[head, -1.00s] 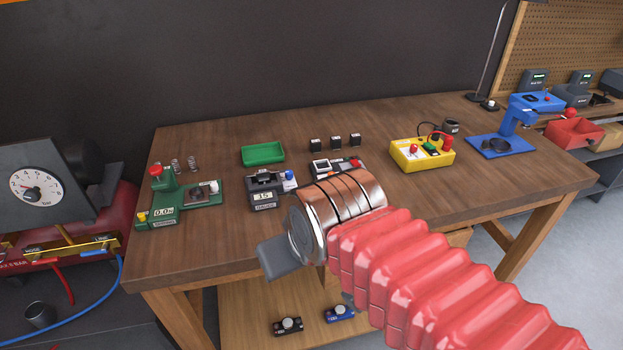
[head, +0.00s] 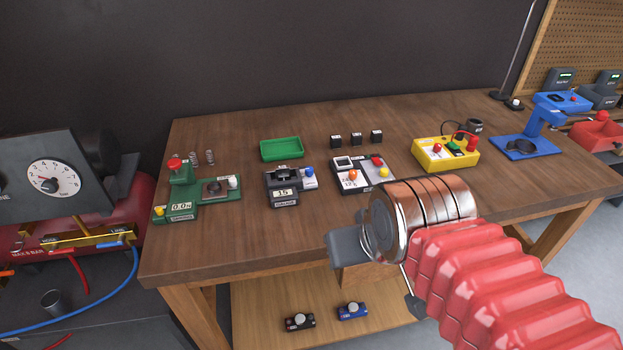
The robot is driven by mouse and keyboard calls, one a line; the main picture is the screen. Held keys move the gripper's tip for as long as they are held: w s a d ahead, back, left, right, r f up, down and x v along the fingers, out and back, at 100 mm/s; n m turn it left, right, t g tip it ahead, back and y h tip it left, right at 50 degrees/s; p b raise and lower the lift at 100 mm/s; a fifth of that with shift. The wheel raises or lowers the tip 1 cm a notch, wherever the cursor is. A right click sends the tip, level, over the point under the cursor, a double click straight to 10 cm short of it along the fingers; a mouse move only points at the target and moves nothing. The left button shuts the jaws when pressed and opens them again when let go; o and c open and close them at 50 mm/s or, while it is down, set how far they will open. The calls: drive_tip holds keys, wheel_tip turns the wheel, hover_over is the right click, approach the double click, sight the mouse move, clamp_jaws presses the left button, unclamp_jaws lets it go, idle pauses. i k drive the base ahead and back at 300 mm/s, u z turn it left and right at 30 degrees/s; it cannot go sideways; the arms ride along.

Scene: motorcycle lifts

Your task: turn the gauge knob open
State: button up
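A dark grey unit (head: 284,196) with a display reading 15 stands at the front middle of the bench. Its front label is too small to read surely. A black knob (head: 284,177) sits on its top, and a blue button (head: 309,171) is at its right. I cannot tell for certain whether this knob is the gauge knob.
The wooden bench (head: 240,240) also bears a green unit (head: 183,208), a green tray (head: 281,149), a white-and-black unit (head: 362,176), a yellow box (head: 445,153) and a blue stand (head: 525,146). Two small units (head: 352,311) lie on the lower shelf. The bench's front left is clear.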

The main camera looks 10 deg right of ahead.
sight(309, 170)
drive_tip(key=k, duration=1.35)
drive_tip(key=u, duration=0.45)
drive_tip(key=i, duration=1.75)
drive_tip(key=z, duration=0.45)
